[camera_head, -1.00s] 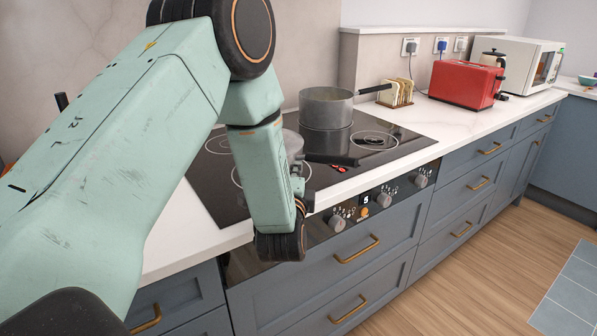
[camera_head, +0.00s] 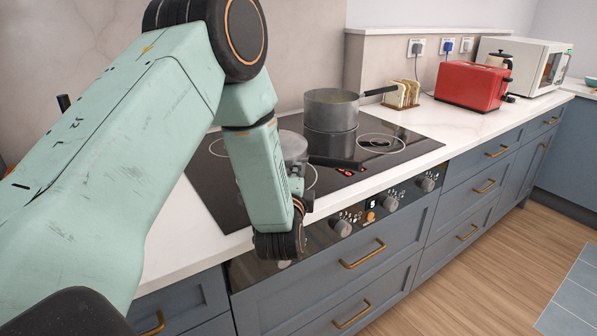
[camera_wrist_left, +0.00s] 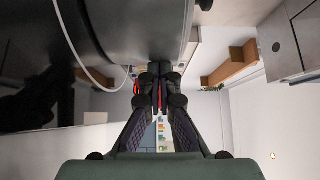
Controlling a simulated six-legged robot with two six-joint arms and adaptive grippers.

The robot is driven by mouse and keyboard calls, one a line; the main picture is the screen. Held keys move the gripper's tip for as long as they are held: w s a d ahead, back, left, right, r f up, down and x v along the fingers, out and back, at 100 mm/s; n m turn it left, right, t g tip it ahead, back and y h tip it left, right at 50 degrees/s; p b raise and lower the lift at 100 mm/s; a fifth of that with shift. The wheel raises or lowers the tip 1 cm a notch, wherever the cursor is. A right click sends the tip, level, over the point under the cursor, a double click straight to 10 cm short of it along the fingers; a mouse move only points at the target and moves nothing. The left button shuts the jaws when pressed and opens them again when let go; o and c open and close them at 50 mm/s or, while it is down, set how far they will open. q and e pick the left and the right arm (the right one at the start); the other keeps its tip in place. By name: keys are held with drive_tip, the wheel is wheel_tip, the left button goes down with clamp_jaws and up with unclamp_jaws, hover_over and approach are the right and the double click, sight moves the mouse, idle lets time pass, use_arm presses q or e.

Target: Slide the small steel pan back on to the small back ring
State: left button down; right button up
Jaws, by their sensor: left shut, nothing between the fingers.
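A small steel pan (camera_head: 293,146) stands on the black hob, partly hidden behind my left arm. Its dark handle (camera_head: 335,162) points right. A ring marking (camera_head: 218,149) shows bare at the hob's back left, partly hidden by my arm. My left gripper (camera_head: 298,182) is at the hob's front side, just in front of the pan. In the left wrist view its fingers (camera_wrist_left: 159,80) are shut with nothing between them, close to a grey rounded surface (camera_wrist_left: 140,25), likely the pan side. Whether they touch it I cannot tell. My right gripper is out of view.
A taller saucepan (camera_head: 331,110) stands at the back of the hob (camera_head: 408,150), handle to the right. A front-right ring (camera_head: 381,144) is bare. A toast rack (camera_head: 403,95), red toaster (camera_head: 472,84) and microwave (camera_head: 528,66) stand further right. Knobs (camera_head: 390,203) line the front.

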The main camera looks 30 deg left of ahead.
use_arm(q)
drive_tip(key=w+a+p, duration=0.1)
drive_tip(key=a+p, duration=0.1)
drive_tip(key=a, duration=0.2)
drive_tip(key=w+a+p, duration=0.1)
drive_tip(key=a, duration=0.2)
drive_tip(key=w+a+p, duration=0.1)
drive_tip(key=a+p, duration=0.1)
drive_tip(key=a, duration=0.2)
drive_tip(key=shift+w+a+r+p, duration=0.25)
drive_tip(key=shift+a+p, duration=0.05)
drive_tip(key=shift+p, duration=0.05)
drive_tip(key=w+a, duration=0.1)
drive_tip(key=a, duration=0.2)
drive_tip(key=w+a, duration=0.1)
drive_tip(key=a, duration=0.2)
drive_tip(key=w+a, duration=0.1)
drive_tip(key=a, duration=0.2)
drive_tip(key=shift+w+a+f+p, duration=0.1)
drive_tip(key=shift+a+f+p, duration=0.05)
drive_tip(key=shift+a+p, duration=0.25)
